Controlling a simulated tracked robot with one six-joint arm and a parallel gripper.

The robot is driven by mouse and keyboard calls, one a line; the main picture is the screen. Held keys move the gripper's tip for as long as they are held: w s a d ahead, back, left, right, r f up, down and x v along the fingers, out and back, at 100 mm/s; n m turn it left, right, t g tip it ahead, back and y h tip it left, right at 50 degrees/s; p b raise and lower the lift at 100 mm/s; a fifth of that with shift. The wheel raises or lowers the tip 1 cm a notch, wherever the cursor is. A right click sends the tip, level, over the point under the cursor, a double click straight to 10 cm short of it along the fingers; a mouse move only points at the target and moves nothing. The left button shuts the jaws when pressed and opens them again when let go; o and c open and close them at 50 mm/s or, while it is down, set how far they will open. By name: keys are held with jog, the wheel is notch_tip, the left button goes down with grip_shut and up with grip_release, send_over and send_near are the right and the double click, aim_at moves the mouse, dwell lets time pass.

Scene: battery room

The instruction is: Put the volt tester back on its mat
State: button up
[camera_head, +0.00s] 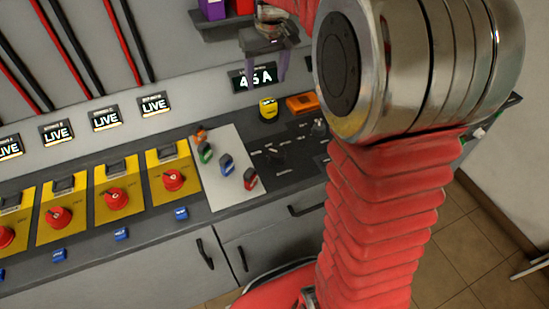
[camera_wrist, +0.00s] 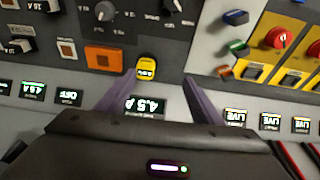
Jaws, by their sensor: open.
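A small yellow device with a lit display, which looks like the volt tester (camera_head: 268,109), stands on the dark counter near the back wall. It also shows in the wrist view (camera_wrist: 146,68), ahead of my fingertips and between them, nearer the left finger. An orange rectangle with a darker centre, possibly the mat (camera_head: 301,103), lies just right of it; in the wrist view it is to the left (camera_wrist: 103,57), bare. My gripper (camera_head: 265,76) is open and empty, pointing down above the tester and apart from it; its fingers (camera_wrist: 158,82) frame the wall display.
A "4.5 A" display (camera_head: 252,77) is on the wall behind the tester. A pale panel (camera_head: 216,185) with coloured clips lies left of it, then yellow switch plates (camera_head: 118,190) with red knobs. A shelf (camera_head: 220,27) with purple and red items hangs above.

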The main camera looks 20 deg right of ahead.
jog(key=s+a+r+t, duration=0.1)
jog(key=s+a+r, duration=0.15)
jog(key=s, duration=0.45)
jog(key=s+a+r+t, duration=0.1)
jog(key=s+a, duration=0.3)
jog(key=s, duration=0.4)
jog(key=s+a+f, duration=0.1)
jog(key=s+f, duration=0.1)
jog(key=s, duration=0.4)
jog(key=s+a+f+t, duration=0.1)
jog(key=s+a+f, duration=0.1)
jog(key=s, duration=0.4)
jog(key=shift+s+f, duration=0.15)
jog(key=shift+s, duration=0.05)
jog(key=shift+c, duration=0.3)
